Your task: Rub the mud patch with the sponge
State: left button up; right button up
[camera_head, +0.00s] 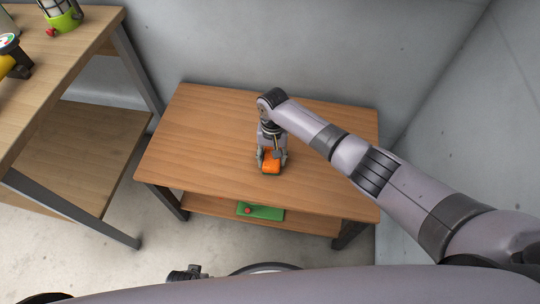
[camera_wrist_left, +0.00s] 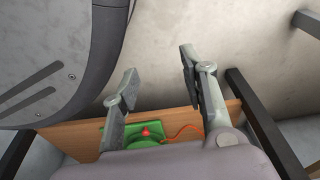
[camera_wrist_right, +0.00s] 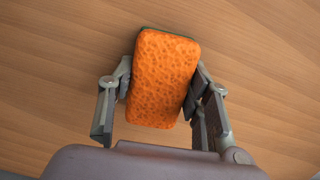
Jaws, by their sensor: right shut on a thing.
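The orange sponge (camera_head: 271,168) with a dark green layer is held between the fingers of my right gripper (camera_head: 272,155), over the middle of the brown wooden table (camera_head: 205,135). In the right wrist view the sponge (camera_wrist_right: 165,80) sits between both fingers, its porous orange face to the camera. I cannot tell whether it touches the tabletop. I see no mud patch; part of the tabletop is hidden under the sponge, gripper and arm. My left gripper (camera_wrist_left: 155,78) has its fingers apart and empty, low in front of the table.
A green object with a red knob (camera_head: 262,211) lies on the table's lower shelf. A wooden workbench (camera_head: 75,60) at the left holds a green lantern-like item (camera_head: 60,14) and a yellow tool (camera_head: 8,64). Grey walls stand behind and right. The tabletop's left part is clear.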

jog(key=shift+s+d+p, duration=0.15)
jog(key=shift+d+p, duration=0.3)
jog(key=shift+d, duration=0.05)
jog(key=shift+s+d+p, duration=0.2)
jog(key=shift+d+p, duration=0.3)
jog(key=shift+d, duration=0.15)
pick_arm(q)
jog(key=s+a+f, duration=0.1)
jog(key=s+f, duration=0.3)
jog(key=s, duration=0.3)
jog(key=shift+s+a+f+g, duration=0.15)
jog(key=shift+s+f+g, duration=0.1)
jog(key=shift+s+g, duration=0.1)
pick_arm(e)
jog(key=shift+d+f, duration=0.15)
jog(key=shift+d, duration=0.15)
pick_arm(q)
jog(key=shift+s+p, duration=0.1)
jog(key=shift+p, duration=0.2)
pick_arm(e)
jog(key=shift+s, duration=0.1)
